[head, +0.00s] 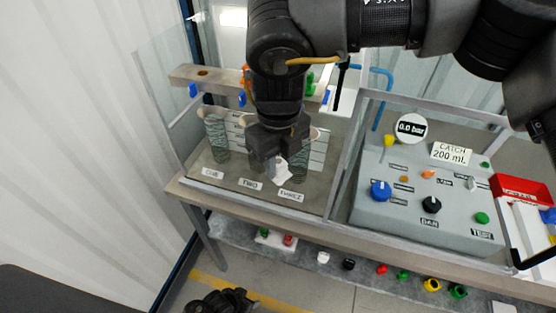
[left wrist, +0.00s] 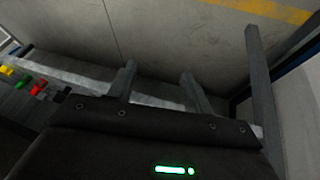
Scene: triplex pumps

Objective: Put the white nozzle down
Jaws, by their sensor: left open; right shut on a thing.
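My right gripper (head: 277,158) is above the front of the clear-walled bay, between the labels TWO (head: 250,184) and THREE (head: 291,195). It is shut on a small white piece, which looks like the white nozzle (head: 282,174); the gripper hides its upper part. I cannot tell whether the piece touches the surface below. My left gripper (head: 240,296) is low near the floor at the bottom edge, open and empty. Its two fingers (left wrist: 158,82) stand apart in the left wrist view.
Patterned tubes stand in the bay, one behind ONE (head: 216,138) and one behind THREE (head: 299,162). The grey control panel (head: 410,212) is to the right, with a red bin (head: 519,189) beyond. Several coloured pieces, including another white one (head: 323,257), lie on the low shelf.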

